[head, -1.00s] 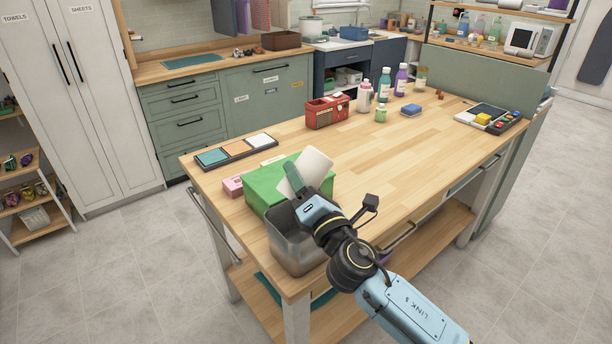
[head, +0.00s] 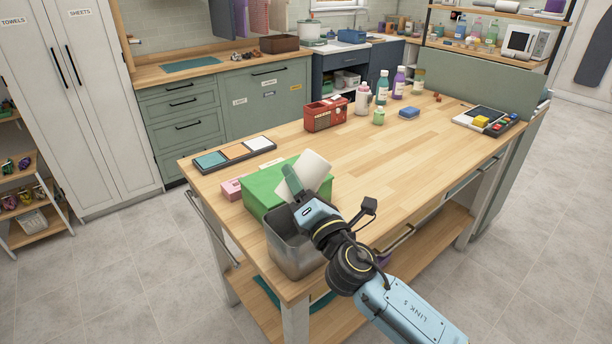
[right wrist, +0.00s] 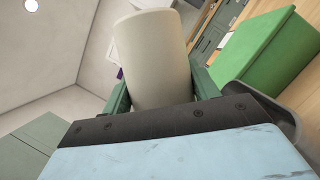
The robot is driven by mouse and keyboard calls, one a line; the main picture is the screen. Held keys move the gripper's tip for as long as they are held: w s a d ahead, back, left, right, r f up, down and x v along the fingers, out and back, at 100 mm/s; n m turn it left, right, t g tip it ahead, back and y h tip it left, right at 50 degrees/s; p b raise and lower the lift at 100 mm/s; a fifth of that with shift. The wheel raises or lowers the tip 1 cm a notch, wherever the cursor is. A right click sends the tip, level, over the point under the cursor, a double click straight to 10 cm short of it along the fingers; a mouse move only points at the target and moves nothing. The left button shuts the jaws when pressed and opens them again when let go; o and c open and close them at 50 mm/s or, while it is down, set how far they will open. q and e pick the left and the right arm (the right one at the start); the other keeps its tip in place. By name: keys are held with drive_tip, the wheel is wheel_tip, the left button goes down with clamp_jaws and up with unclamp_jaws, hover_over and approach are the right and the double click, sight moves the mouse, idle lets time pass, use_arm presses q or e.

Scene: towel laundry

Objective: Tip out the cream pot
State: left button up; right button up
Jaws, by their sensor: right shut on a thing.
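The cream pot (head: 317,168) is a pale cylinder held tilted above the near left corner of the wooden table. My right gripper (head: 293,184) is shut on it, and the green fingers lie along its side. In the right wrist view the cream pot (right wrist: 152,60) sits between the two green fingers (right wrist: 160,95). Its opening and any contents are hidden. A grey open-topped bin (head: 291,252) stands at the table corner, just below my right gripper. My left gripper is not in view.
A green box (head: 262,191) stands right behind the bin, with a small pink box (head: 232,189) beside it. The table's middle (head: 400,150) is clear.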

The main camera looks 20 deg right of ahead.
drive_tip(key=shift+r, duration=0.1)
idle(0.3)
wheel_tip(320, 180, up, 2)
drive_tip(key=shift+r+p, duration=0.1)
drive_tip(key=shift+p, duration=1)
wheel_tip(320, 180, down, 3)
drive_tip(key=shift+r+b, duration=0.2)
drive_tip(key=shift+b, duration=1)
drive_tip(key=shift+r, duration=0.15)
